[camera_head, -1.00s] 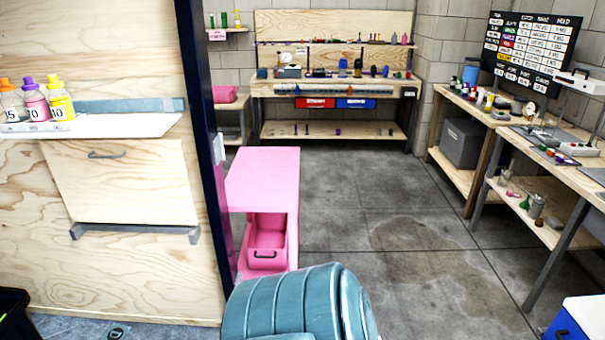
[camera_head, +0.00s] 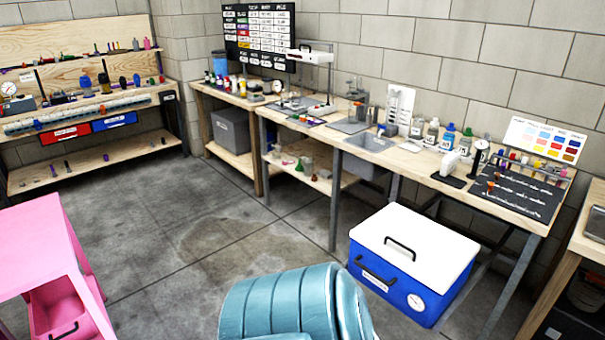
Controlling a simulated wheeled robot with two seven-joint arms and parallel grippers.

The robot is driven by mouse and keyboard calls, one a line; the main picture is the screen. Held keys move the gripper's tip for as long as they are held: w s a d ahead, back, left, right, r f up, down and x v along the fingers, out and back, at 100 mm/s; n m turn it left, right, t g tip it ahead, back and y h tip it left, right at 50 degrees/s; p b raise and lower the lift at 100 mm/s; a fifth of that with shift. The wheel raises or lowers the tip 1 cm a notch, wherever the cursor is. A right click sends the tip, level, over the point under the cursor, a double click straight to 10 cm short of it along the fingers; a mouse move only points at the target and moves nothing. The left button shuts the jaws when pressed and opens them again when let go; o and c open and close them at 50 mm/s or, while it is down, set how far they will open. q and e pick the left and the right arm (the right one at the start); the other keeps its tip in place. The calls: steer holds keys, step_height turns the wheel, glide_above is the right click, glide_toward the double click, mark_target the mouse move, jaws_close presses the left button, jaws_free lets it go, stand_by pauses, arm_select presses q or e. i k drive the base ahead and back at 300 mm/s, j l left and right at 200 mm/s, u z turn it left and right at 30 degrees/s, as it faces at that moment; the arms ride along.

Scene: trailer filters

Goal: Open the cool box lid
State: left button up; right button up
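The cool box (camera_head: 400,287) is a blue box with a white lid (camera_head: 417,240). It stands on the concrete floor at the lower right, in front of the right-hand workbench. The lid lies shut on it. A dark handle sits on top of the lid, and another dark handle is on the blue front side. Neither of my grippers shows in the head view.
The workbench (camera_head: 400,157) with bottles, trays and instruments runs behind the cool box; its legs stand close to it. A pink table (camera_head: 38,245) with a pink bin is at left. A teal ribbed object (camera_head: 280,305) fills the lower middle. The floor between is clear.

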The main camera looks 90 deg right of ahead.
mark_target(435, 255)
steer(key=z, duration=3.55)
